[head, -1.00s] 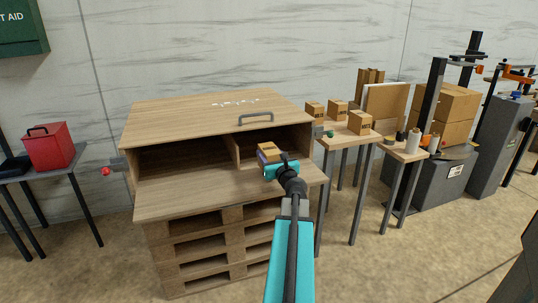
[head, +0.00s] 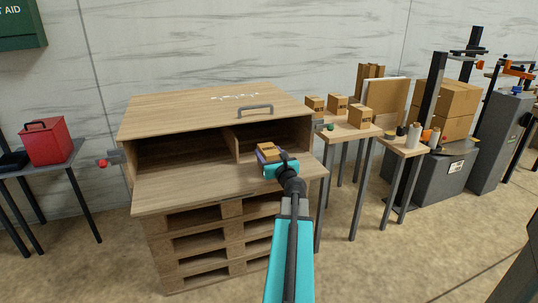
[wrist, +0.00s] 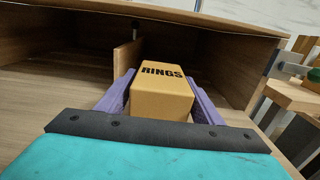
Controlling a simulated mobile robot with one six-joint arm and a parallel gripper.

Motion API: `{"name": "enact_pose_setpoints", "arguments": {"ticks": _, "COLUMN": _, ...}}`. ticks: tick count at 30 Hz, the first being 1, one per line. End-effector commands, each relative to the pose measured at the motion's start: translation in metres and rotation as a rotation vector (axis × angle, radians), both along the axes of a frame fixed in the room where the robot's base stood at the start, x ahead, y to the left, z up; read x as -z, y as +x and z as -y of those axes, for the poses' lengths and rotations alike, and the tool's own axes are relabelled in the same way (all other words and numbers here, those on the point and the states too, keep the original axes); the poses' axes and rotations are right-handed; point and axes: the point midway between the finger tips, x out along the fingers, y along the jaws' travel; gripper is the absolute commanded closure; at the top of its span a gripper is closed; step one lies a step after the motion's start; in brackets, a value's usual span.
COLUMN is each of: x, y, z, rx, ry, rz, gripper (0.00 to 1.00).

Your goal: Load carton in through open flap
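A small brown carton marked "RINGS" (wrist: 162,92) sits between the two purple fingers of my gripper (wrist: 162,98), which is shut on it. In the head view the carton (head: 268,152) is at the opening of the wooden box (head: 165,112), in front of its right compartment. The box's front is open, and its lowered flap (head: 195,188) lies flat as a shelf below the carton. In the wrist view the carton faces the right compartment, just right of the divider (wrist: 127,62). The carton's underside is hidden, so I cannot tell if it touches the flap.
A side table (head: 347,131) at right holds several small cartons and a green object. A red box (head: 45,141) stands on a dark table at left. A red-knobbed latch (head: 103,163) sticks out at the box's left side. The left compartment looks empty.

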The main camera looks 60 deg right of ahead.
Motion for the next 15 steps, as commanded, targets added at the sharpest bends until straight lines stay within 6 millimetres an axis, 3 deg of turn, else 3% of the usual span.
{"name": "enact_pose_setpoints", "arguments": {"ticks": 15, "x": 0.0008, "y": -0.0021, "z": -0.0027, "rx": -0.001, "ry": 0.000, "rz": -0.001, "gripper": 0.27}}
